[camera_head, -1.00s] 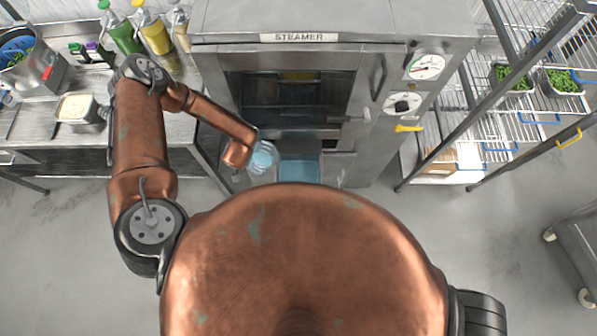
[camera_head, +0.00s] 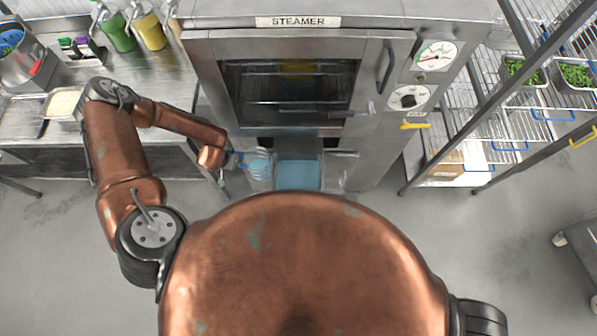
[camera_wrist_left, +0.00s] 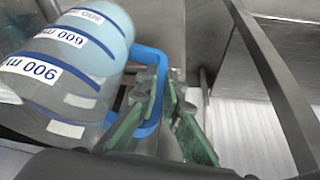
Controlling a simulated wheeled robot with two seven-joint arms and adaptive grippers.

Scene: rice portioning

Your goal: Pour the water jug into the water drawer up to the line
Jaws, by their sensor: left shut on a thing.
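The clear water jug (camera_head: 258,168) is in front of the steamer, just left of the open water drawer (camera_head: 298,176), which shows blue water inside. In the left wrist view the jug (camera_wrist_left: 75,65) looks tilted, with ml labels, bluish contents and a blue handle (camera_wrist_left: 150,58). My left gripper (camera_wrist_left: 172,112) is shut on the jug's handle; in the head view its fingers (camera_head: 232,161) are small and partly hidden by my arm. The drawer's fill line cannot be made out. No pouring stream can be seen. My right gripper is not in view.
The steamer (camera_head: 300,48) stands above and behind the drawer, its glass door shut. A steel counter (camera_head: 20,125) with a pan of rice (camera_head: 65,103) and bottles is at left. A wire rack (camera_head: 510,125) with trays of greens is at right. My body hides the area below the drawer.

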